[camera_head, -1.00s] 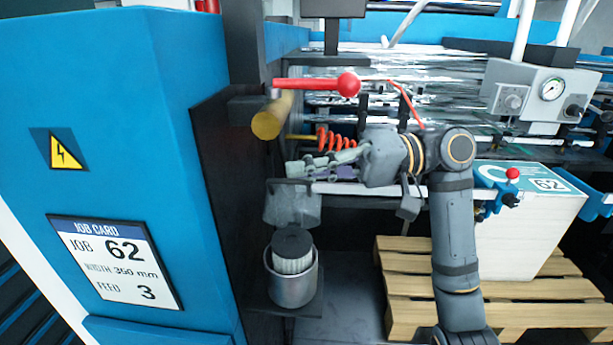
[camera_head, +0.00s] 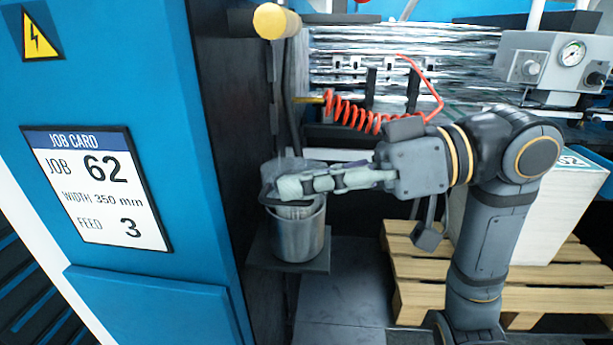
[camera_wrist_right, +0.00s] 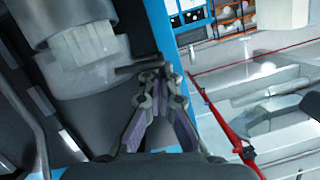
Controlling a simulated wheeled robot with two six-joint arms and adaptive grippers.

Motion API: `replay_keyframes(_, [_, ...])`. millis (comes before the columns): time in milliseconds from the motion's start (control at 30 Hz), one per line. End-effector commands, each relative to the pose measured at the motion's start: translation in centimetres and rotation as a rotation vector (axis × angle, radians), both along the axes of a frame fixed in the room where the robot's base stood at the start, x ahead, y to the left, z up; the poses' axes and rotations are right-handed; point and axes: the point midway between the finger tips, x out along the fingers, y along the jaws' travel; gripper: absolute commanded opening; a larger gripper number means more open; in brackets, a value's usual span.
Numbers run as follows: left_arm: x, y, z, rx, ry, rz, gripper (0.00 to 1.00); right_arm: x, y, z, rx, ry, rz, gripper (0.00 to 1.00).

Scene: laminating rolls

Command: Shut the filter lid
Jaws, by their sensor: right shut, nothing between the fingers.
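The filter pot (camera_head: 298,238) is a grey metal cylinder on a small dark shelf beside the blue cabinet. The pale pleated filter (camera_head: 296,211) shows in a narrow gap above its rim. The grey filter lid (camera_head: 284,164) is tilted low over the pot, its far side raised, and is mostly covered by my right gripper (camera_head: 284,188). That gripper is shut and empty, its fingers lying across the lid and seeming to touch it. The right wrist view shows the closed fingertips (camera_wrist_right: 158,76) close to the lid and the pleated filter (camera_wrist_right: 92,46). My left gripper is out of view.
The blue cabinet (camera_head: 100,95) with a job card stands close on the left. A yellow-ended bar (camera_head: 271,21) juts out above the pot. A coiled red hose (camera_head: 350,113) hangs behind my right gripper. A wooden pallet (camera_head: 420,262) lies to the right.

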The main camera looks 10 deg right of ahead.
Motion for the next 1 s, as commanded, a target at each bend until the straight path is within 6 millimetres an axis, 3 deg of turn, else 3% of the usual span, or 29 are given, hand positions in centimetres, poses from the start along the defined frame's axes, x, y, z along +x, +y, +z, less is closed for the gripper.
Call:
replay_keyframes(333, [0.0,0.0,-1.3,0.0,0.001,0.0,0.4,0.2,0.0,-1.7,-0.003,-0.013,-0.001,0.0])
replay_keyframes(1000, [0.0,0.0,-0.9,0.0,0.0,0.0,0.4,0.3,-0.1,-1.4,-0.005,-0.012,-0.001,0.0])
